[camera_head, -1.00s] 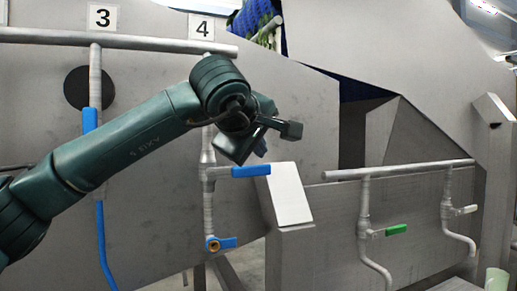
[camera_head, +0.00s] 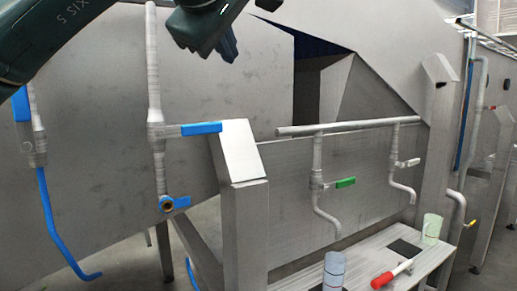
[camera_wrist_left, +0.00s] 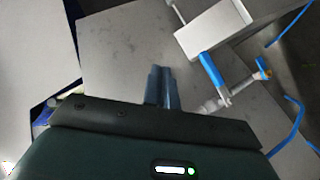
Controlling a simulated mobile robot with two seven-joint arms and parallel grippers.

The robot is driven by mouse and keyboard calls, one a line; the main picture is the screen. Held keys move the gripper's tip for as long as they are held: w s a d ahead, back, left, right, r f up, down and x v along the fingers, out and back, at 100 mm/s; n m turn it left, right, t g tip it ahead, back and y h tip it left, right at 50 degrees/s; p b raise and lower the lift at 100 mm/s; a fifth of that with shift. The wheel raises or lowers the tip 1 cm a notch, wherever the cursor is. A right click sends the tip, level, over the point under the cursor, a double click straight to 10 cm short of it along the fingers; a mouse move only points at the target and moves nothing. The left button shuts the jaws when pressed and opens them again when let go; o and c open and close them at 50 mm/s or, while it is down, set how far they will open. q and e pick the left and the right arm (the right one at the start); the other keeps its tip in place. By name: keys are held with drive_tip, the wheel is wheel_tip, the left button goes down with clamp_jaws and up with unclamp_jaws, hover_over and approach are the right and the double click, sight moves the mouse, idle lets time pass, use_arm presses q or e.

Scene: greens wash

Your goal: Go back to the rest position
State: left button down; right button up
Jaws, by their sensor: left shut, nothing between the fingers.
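My left gripper (camera_head: 228,45) hangs at the top of the head view, in front of the large grey metal panel. Its fingers are together with nothing between them, and they also show in the left wrist view (camera_wrist_left: 161,88). It is apart from the pipes and valves. My left arm comes in from the upper left. My right gripper is not in view.
Below the gripper, a pipe carries a blue-handled valve (camera_head: 201,129) and a lower blue tap (camera_head: 181,202). A green-handled valve (camera_head: 345,183) hangs further right. A bench holds a blue-grey cup (camera_head: 334,272), a pale green cup (camera_head: 432,228) and a red-handled tool (camera_head: 383,280).

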use_arm(q)
drive_tip(key=d+f+g+h, duration=0.4)
drive_tip(key=d+f, duration=0.2)
drive_tip(key=f, duration=0.3)
drive_tip(key=d+f+g+h, duration=0.3)
drive_tip(key=d+f, duration=0.3)
drive_tip(key=f, duration=0.2)
drive_tip(key=s+d+f+n+g+h, duration=0.5)
drive_tip(key=s+f+n+g+h, duration=0.25)
drive_tip(key=f+h, duration=0.2)
drive_tip(key=w+a+f+m+t+y, duration=0.15)
drive_tip(key=a+f+m+t, duration=0.45)
drive_tip(key=m, duration=0.6)
drive_tip(key=w+a+f+m+t+y, duration=0.1)
drive_tip(key=a+f+m+t+y, duration=0.25)
drive_tip(key=f+m+t, duration=0.65)
drive_tip(key=w+a+f+m+t+y, duration=0.15)
drive_tip(key=a+f+m+t, duration=0.3)
drive_tip(key=m, duration=0.95)
drive_tip(key=s+a+f+n+g+y, duration=0.4)
drive_tip(key=s+f+n, duration=0.3)
drive_tip(key=f, duration=0.5)
drive_tip(key=s+a+f+n+g+y, duration=0.4)
drive_tip(key=s+a+f+n, duration=0.2)
drive_tip(key=s+f, duration=0.5)
drive_tip(key=shift+s+f+n, duration=0.3)
drive_tip(key=shift+f+n, duration=0.05)
drive_tip(key=shift+n, duration=0.3)
